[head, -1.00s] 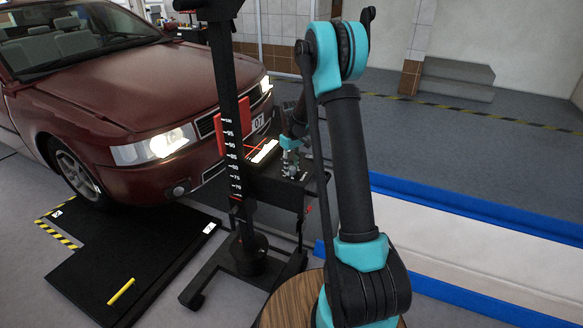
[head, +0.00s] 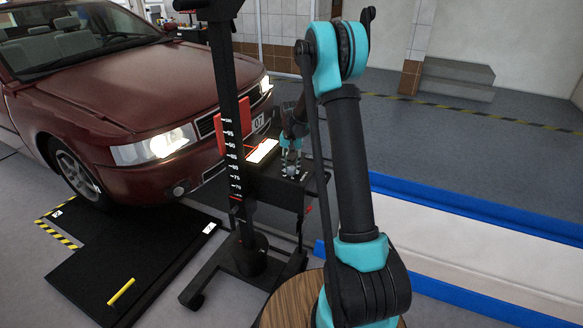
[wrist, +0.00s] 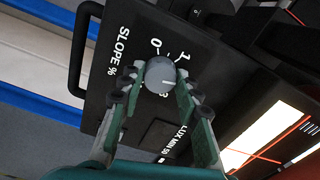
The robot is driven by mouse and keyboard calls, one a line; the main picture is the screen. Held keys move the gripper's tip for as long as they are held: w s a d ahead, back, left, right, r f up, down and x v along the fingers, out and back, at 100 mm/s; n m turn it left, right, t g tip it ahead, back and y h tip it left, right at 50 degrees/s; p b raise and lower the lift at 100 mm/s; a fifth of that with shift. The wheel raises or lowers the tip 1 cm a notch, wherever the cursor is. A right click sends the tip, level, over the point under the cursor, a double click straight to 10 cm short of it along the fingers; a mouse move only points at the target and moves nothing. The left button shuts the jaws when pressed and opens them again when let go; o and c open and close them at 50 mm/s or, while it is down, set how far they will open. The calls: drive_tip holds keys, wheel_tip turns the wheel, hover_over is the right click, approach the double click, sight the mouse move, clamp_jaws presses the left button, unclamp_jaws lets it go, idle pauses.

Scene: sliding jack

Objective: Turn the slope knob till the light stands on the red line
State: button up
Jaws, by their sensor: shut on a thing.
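The slope knob (wrist: 160,74) is a small grey round knob with a white pointer mark, on a black panel (wrist: 128,42) lettered "SLOPE %" with numbers around it. My gripper (wrist: 158,88) is shut on the knob, one finger on each side, in the wrist view. In the head view my gripper (head: 291,165) is at the right of the black tester box, and the knob is hidden there. The light is a bright pale patch on the tester's screen (head: 262,151), and it also shows in the wrist view (wrist: 262,135). A red line (wrist: 285,143) crosses the screen.
A dark red car (head: 110,80) with lit headlamps stands behind the tester. The tester's black column (head: 232,130) with a white number scale rises left of my gripper. A black handle (wrist: 82,50) sticks out from the panel's edge.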

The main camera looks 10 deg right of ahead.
sight(292, 168)
drive_tip(key=shift+m, duration=1.1)
drive_tip(key=o, duration=1.2)
drive_tip(key=shift+c, duration=0.2)
wheel_tip(292, 168, up, 12)
